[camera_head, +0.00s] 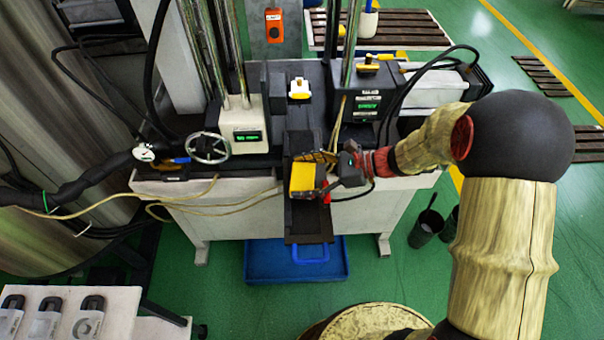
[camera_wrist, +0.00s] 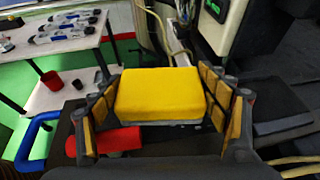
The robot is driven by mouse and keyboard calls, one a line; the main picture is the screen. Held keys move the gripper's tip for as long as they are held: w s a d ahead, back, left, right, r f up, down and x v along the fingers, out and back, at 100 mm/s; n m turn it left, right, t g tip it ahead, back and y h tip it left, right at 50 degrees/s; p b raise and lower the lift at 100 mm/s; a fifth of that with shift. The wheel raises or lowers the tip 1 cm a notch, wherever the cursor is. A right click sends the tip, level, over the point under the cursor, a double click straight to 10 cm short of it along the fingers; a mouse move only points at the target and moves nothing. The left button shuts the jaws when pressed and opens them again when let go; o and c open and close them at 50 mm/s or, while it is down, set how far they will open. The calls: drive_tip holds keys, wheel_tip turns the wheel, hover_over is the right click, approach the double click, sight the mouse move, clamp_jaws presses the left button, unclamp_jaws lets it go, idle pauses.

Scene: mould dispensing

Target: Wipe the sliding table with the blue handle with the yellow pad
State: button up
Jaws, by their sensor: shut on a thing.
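The yellow pad (camera_head: 302,181) is a thick block in my gripper (camera_head: 318,175), over the sliding table. In the wrist view the pad (camera_wrist: 160,92) fills the space between the two fingers, which are shut on its sides. A red part (camera_wrist: 108,141) shows beside the left finger. The sliding table (camera_head: 308,224) is a dark narrow slab running out from the machine toward me. Its blue handle (camera_head: 311,256) is at the near end and also shows at the left in the wrist view (camera_wrist: 33,146). I cannot tell whether the pad touches the table.
The machine has a handwheel (camera_head: 208,148) on its left and columns behind. A blue tray (camera_head: 262,265) lies on the floor below the sliding table. Black cups (camera_head: 426,229) stand on the floor at the right. A white shelf (camera_head: 60,300) with several tools is at the lower left.

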sight(302, 175)
drive_tip(key=shift+s+f, duration=0.3)
drive_tip(key=shift+f, duration=0.3)
drive_tip(key=r+p, duration=0.3)
drive_tip(key=r, duration=0.1)
drive_tip(key=r+p, duration=0.2)
drive_tip(key=shift+w+r+p, duration=0.3)
drive_tip(key=shift+w, duration=0.1)
drive_tip(key=shift+r, duration=0.1)
drive_tip(key=shift+r+p, duration=1.4)
drive_tip(key=shift+p, duration=0.05)
